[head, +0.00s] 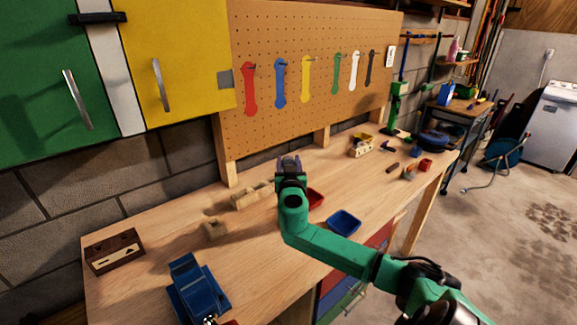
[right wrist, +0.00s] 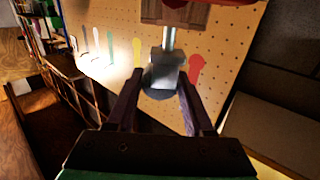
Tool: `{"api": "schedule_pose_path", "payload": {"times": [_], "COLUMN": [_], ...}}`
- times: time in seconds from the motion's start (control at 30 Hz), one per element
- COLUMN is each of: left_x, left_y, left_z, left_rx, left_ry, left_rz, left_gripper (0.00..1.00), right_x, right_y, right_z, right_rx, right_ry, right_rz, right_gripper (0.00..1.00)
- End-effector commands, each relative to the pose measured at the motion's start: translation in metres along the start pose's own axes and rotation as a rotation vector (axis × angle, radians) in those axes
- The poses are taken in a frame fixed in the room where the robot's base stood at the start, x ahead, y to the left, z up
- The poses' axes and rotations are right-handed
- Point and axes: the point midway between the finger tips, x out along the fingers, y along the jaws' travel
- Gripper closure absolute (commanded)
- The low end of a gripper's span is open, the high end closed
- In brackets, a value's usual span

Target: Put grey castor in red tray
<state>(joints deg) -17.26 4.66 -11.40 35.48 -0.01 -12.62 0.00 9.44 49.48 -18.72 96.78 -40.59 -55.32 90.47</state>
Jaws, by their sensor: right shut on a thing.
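My right gripper (head: 289,164) is raised above the workbench in the head view, in front of the pegboard. In the right wrist view its two dark fingers (right wrist: 160,92) are shut on the grey castor (right wrist: 166,68), which has a metal stem and a dark wheel. The castor cannot be made out in the head view. The red tray (head: 316,199) lies on the bench just right of my right arm, which hides part of it. My left gripper is not in view.
A blue tray (head: 344,222) sits near the bench's front edge, right of the red tray. Wooden blocks (head: 252,195) lie left of my arm. A blue vise-like tool (head: 193,290) and a brown box (head: 114,251) stand at the left. Coloured wrenches hang on the pegboard (head: 290,50).

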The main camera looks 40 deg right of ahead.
Motion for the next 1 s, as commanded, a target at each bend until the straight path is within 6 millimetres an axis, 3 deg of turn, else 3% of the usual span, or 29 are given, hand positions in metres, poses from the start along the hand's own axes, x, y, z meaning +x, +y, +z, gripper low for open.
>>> {"api": "schedule_pose_path", "payload": {"times": [0.1,0.3,0.33,0.4,0.8,1.0], "left_x": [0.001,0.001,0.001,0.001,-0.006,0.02], "left_y": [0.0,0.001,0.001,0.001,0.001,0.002], "left_z": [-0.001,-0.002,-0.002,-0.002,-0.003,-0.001], "left_rx": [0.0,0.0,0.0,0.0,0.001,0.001], "left_ry": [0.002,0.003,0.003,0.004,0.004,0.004], "left_rz": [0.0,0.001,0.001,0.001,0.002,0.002], "left_gripper": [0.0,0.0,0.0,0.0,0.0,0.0], "right_x": [0.0,0.0,0.0,0.0,0.0,-0.033], "right_y": [0.0,0.0,0.0,0.0,0.0,0.0], "right_z": [0.018,0.019,0.019,0.019,0.019,0.03], "right_rx": [0.0,0.002,0.002,0.002,-0.001,0.006], "right_ry": [0.001,0.002,0.001,0.001,0.001,-0.001], "right_rz": [0.002,0.001,0.001,0.001,0.001,-0.003], "right_gripper": [1.0,1.0,0.36,0.18,0.18,0.18]}}
